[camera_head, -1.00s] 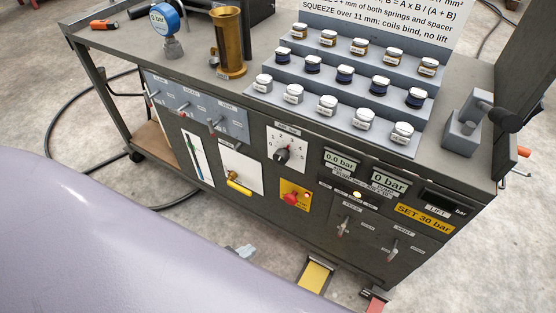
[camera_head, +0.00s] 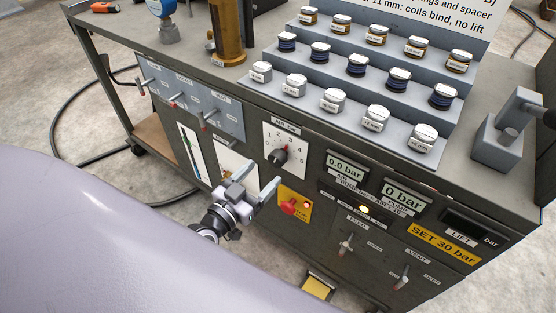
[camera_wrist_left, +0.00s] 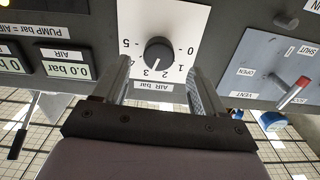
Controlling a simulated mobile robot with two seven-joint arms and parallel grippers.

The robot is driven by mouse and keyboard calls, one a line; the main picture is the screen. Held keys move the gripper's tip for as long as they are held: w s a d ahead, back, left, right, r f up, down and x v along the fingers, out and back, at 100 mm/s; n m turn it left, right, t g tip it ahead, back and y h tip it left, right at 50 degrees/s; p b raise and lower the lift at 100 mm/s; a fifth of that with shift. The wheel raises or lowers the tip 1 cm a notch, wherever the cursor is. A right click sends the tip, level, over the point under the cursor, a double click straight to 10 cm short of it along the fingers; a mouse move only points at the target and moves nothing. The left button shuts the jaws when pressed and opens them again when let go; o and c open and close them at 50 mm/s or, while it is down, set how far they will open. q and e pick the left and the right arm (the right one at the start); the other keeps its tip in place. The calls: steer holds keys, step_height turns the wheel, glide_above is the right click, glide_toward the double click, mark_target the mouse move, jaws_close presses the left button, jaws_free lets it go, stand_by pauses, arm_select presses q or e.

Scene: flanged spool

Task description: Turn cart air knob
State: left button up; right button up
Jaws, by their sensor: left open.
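The air knob (camera_head: 278,156) is a dark round dial on a white numbered plate (camera_head: 298,149) on the cart's front panel. In the left wrist view the knob (camera_wrist_left: 159,56) shows upside down, with its white mark near the 2 and 3. My left gripper (camera_head: 265,183) is open and empty, just below and in front of the plate. In the left wrist view its two fingers (camera_wrist_left: 158,82) stand on either side of the knob, apart from it. The air display (camera_head: 345,165) reads 0.0 bar. My right gripper is not in view.
A red button on a yellow plate (camera_head: 299,212) sits close right of the left gripper. Small valve levers (camera_head: 208,115) are on a grey-blue panel to the left. A stepped rack of jars (camera_head: 318,77) stands on the cart top.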

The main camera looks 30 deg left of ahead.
mark_target(274, 163)
arm_select(q)
steer(key=shift+w+d+b, duration=0.1)
steer(key=shift+w+d, duration=0.05)
steer(key=shift+w, duration=0.95)
steer(key=shift+w+d+b, duration=0.15)
steer(key=shift+w+d, duration=0.05)
steer(key=shift+w, duration=0.9)
steer(key=shift+w+d+b, duration=0.1)
steer(key=shift+w+d, duration=0.05)
steer(key=shift+w, duration=0.95)
steer(key=c, duration=1.1)
